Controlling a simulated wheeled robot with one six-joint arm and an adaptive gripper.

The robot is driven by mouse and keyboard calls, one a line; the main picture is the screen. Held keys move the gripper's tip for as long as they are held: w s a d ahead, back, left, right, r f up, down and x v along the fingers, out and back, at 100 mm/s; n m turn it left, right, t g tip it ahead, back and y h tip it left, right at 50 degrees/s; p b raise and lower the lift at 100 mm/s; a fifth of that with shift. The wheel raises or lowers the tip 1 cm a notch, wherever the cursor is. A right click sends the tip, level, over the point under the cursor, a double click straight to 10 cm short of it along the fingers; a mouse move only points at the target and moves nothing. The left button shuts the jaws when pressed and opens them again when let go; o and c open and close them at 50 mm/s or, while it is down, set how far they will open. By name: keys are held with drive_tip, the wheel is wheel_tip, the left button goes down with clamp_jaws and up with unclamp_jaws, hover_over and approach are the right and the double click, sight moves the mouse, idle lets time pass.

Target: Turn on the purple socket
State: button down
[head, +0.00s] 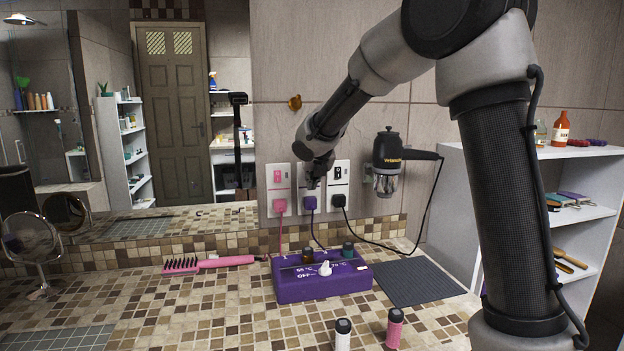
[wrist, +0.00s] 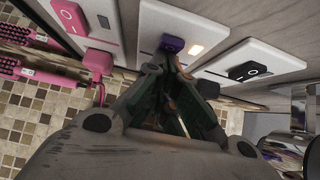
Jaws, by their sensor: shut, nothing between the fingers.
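The purple socket (head: 309,203) is the middle one of three white wall panels, with a purple plug and a cord running down. In the wrist view, its small purple rocker switch (wrist: 172,43) shows just beyond my fingertips, with a glowing warm light (wrist: 196,48) beside it. My gripper (head: 318,178) is shut and empty, in front of the upper part of this panel. In the wrist view, my gripper (wrist: 178,68) covers the lower part of the panel. I cannot tell whether the fingertips touch the switch.
The pink socket (head: 278,189) is left and the black socket (head: 339,184) right, both close by. A hair dryer (head: 388,160) hangs to the right.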

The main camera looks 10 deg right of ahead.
drive_tip(key=shift+w+f, duration=0.15)
drive_tip(key=shift+f, duration=0.25)
